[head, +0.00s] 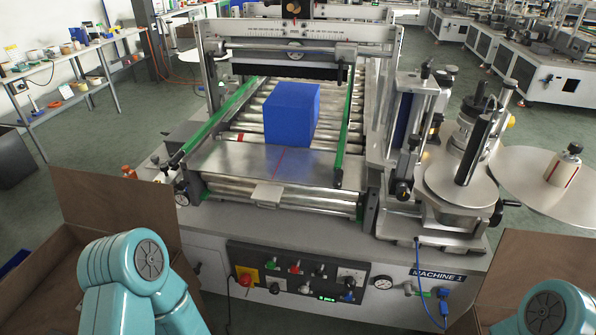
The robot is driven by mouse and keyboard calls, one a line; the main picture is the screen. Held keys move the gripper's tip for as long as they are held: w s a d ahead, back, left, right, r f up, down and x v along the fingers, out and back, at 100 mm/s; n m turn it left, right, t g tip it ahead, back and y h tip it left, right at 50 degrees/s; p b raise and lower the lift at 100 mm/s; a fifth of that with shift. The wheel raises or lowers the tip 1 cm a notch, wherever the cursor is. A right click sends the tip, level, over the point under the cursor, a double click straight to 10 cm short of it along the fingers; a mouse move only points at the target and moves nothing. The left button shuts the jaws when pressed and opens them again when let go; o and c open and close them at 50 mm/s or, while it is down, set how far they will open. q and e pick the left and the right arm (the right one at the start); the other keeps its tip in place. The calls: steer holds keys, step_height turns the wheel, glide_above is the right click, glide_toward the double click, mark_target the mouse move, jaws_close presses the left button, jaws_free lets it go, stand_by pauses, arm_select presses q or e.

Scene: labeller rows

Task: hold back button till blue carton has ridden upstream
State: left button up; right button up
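The blue carton (291,114) sits upright on the roller conveyor (240,131) of Machine 1, between two green side rails (226,116). It stands just behind the bare metal plate (262,166) at the conveyor's near end. The control panel (297,271) is on the machine's front, with several small knobs and buttons. I cannot tell which is the back button. Teal links of both my arms show at the bottom corners, but neither gripper is in view.
Open cardboard boxes stand at the lower left (118,212) and lower right (540,262). A label reel unit (460,170) stands right of the conveyor, with a wide disc (540,190) beside it. A dark crossbar (290,70) spans the rollers behind the carton.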

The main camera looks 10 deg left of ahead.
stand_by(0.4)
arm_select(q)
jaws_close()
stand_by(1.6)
